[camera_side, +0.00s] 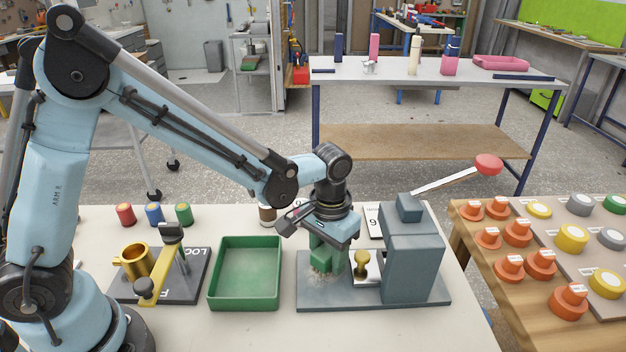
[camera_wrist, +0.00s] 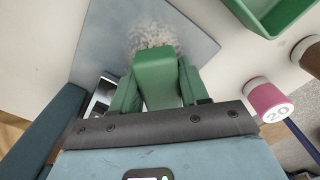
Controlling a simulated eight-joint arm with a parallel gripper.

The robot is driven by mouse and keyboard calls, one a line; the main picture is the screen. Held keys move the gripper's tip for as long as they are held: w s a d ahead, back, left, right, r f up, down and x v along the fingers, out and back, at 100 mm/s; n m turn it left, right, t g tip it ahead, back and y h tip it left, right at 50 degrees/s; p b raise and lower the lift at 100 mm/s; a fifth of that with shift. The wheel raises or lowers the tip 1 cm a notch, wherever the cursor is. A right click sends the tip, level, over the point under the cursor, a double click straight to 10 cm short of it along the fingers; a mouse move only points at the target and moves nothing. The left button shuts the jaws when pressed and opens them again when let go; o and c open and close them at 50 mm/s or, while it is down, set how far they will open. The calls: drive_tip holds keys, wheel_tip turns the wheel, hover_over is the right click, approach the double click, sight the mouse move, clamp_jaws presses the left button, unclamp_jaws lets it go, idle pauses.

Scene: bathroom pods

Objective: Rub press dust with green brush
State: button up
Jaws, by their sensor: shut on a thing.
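My gripper (camera_side: 328,245) is shut on a green brush (camera_side: 322,266), held upright over the left part of the press base. In the wrist view the green brush (camera_wrist: 157,76) sits between the two green fingers of my gripper (camera_wrist: 158,88). Pale grey dust (camera_side: 318,281) lies on the base around the brush's lower end, and it also shows in the wrist view (camera_wrist: 152,38) just beyond the brush. The bristles are hidden, so I cannot tell whether they touch. The press (camera_side: 412,262) is blue-grey, with a raised lever ending in a red knob (camera_side: 488,165).
A green tray (camera_side: 246,303) stands left of the press. Left of it is a dark plate with a brass cup (camera_side: 137,262) and yellow lever. Red (camera_side: 126,215), blue (camera_side: 154,214) and green (camera_side: 184,214) containers stand behind. A brass knob (camera_side: 361,268) stands close right of the brush.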

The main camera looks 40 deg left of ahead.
sight(320, 288)
drive_tip(key=shift+w+a, duration=0.85)
drive_tip(key=shift+w, duration=0.05)
drive_tip(key=shift+s+a, duration=0.25)
drive_tip(key=shift+a, duration=0.05)
drive_tip(key=shift+s+d+f, duration=0.1)
drive_tip(key=shift+s+d, duration=2.55)
drive_tip(key=shift+s, duration=0.35)
drive_tip(key=shift+s+a, duration=0.1)
drive_tip(key=shift+a, duration=0.2)
drive_tip(key=shift+w+a, duration=2.7)
drive_tip(key=shift+w, duration=0.05)
wheel_tip(320, 288, up, 8)
drive_tip(key=shift+r, duration=0.2)
drive_tip(key=shift+s, duration=0.1)
